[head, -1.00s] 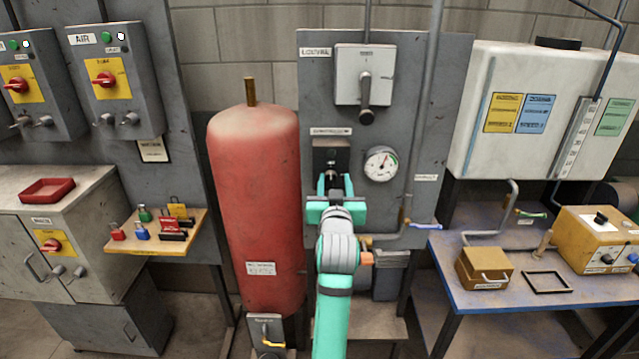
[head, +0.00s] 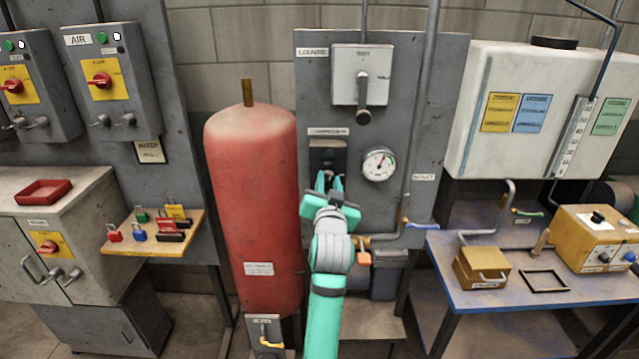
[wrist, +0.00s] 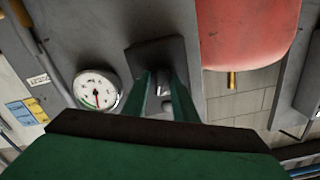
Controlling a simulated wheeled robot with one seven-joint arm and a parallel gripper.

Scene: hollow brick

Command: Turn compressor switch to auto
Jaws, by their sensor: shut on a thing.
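The compressor switch (head: 327,152) is a dark box on the grey panel, under a label, between the red tank and the gauge. It also shows in the wrist view (wrist: 158,54). My gripper (head: 329,181) reaches up to its front from below and is turned at a tilt. In the wrist view the green fingers (wrist: 166,88) are close together on the small grey switch knob (wrist: 163,84). The knob is mostly hidden between the fingers, and its pointing direction cannot be read.
A round gauge (head: 379,164) is just right of the switch. The red tank (head: 252,205) stands close on the left. A grey box with a lever (head: 362,78) hangs above. Pipes with a blue-handled valve (head: 420,225) run at lower right.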

